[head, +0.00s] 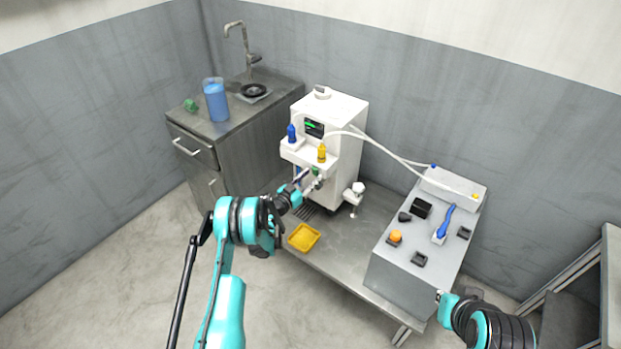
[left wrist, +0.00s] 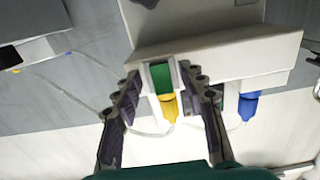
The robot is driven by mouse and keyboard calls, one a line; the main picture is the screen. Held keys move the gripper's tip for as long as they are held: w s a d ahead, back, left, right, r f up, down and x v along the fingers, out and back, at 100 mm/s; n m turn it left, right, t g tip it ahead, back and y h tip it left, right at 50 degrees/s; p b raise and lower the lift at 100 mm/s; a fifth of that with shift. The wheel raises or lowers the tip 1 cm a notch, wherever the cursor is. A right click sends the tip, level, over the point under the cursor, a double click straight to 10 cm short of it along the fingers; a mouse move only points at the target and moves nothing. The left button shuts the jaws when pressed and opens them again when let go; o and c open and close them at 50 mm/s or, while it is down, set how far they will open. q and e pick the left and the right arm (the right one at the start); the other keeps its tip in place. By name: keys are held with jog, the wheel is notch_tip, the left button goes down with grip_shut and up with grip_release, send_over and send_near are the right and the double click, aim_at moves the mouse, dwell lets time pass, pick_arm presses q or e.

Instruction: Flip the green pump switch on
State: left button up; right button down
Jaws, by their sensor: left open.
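The green pump switch (head: 316,171) sits on the front of the white pump machine (head: 345,110), below the yellow connector (head: 322,153). In the left wrist view the green switch (left wrist: 162,76) is a rocker in a pale frame. My left gripper (head: 310,180) is open in front of the machine. Its fingers (left wrist: 166,82) lie either side of the switch in the left wrist view, with nothing held; contact cannot be told. My right gripper (head: 441,296) is low at the right, beside the grey control box; its jaws are too small to read.
A blue connector (head: 291,132) stands beside the yellow one. A yellow tray (head: 304,238) lies on the metal bench (head: 342,238). The grey control box (head: 410,265), with a blue lever (head: 446,222) and orange knob (head: 396,236), stands right. A jug of blue liquid (head: 217,104) is on the sink counter.

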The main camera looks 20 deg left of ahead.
pick_arm(q)
jog(key=v, duration=0.7)
jog(key=shift+s, duration=0.2)
jog(key=d+r+g, duration=0.3)
jog(key=d+r, duration=0.3)
jog(key=r, duration=0.6)
jog(key=s+d+r+g, duration=0.3)
jog(key=s+d+r, duration=0.2)
jog(key=s+r, duration=0.35)
jog(key=s+a+n+g+y, duration=0.1)
jog(key=s+n+g+y, duration=0.2)
jog(key=s, duration=2.8)
jog(key=n+y, duration=0.1)
jog(key=y, duration=0.2)
jog(key=shift+s+a+r+g, duration=0.25)
jog(key=shift+a+r+g, duration=0.05)
jog(key=shift+r, duration=0.05)
